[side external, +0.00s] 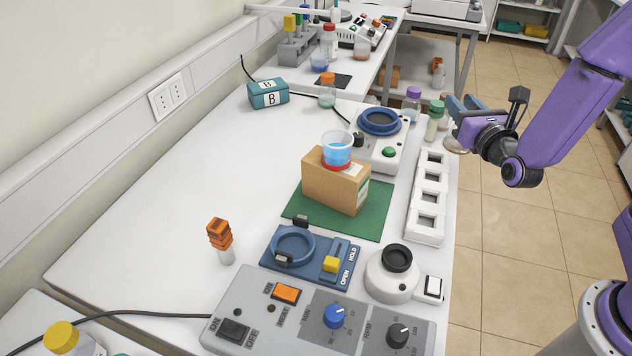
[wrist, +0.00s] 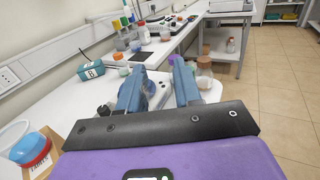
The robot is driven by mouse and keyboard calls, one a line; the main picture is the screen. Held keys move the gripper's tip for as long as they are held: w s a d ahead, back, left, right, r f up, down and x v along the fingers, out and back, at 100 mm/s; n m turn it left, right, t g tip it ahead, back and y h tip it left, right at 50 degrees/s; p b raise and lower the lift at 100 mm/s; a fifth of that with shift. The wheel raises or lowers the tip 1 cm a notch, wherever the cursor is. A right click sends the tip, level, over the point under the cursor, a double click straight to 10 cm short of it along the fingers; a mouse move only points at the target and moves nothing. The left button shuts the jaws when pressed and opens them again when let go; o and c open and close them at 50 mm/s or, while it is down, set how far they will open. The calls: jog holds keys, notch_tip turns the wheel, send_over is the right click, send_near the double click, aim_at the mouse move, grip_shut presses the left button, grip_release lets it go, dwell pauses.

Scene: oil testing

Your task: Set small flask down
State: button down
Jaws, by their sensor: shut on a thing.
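My gripper (side external: 462,104) is at the right edge of the bench in the side external view, beside several capped bottles. Its blue fingers also show in the wrist view (wrist: 160,80), with a gap between them. It is shut on the small flask, which is mostly hidden. A pale rounded part (side external: 455,146) below the fingers appears to belong to the flask. I cannot tell whether its base touches the bench. A green-capped bottle (side external: 434,120) and a purple-capped bottle (side external: 412,102) stand to the left. A brown-topped flask (wrist: 205,76) shows right of the right finger.
A blue-ringed device (side external: 381,122) and a white rack with square slots (side external: 428,198) stand near the bench's right side. A cardboard box (side external: 330,185) bears a blue cup (side external: 337,148) on a green mat (side external: 374,222).

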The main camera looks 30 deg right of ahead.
notch_tip(320, 180, up, 6)
jog(key=shift+r, duration=0.15)
jog(key=w+a+n+y, duration=0.1)
jog(key=a+n+y, duration=0.3)
jog(key=a, duration=2.6)
jog(key=shift+m+t+y, duration=0.3)
jog(key=shift+t+y, duration=0.1)
jog(key=shift+y, duration=0.2)
jog(key=shift+w+a+f, duration=1.45)
jog(key=shift+w+f, duration=0.5)
jog(key=shift+f, duration=1.05)
jog(key=shift+w+a+f, duration=1.4)
jog(key=shift+w+f, duration=0.6)
jog(key=shift+f, duration=1)
jog(key=shift+w+a+f, duration=1.45)
jog(key=shift+w+f, duration=0.5)
jog(key=shift+f, duration=1.05)
jog(key=shift+f, duration=0.15)
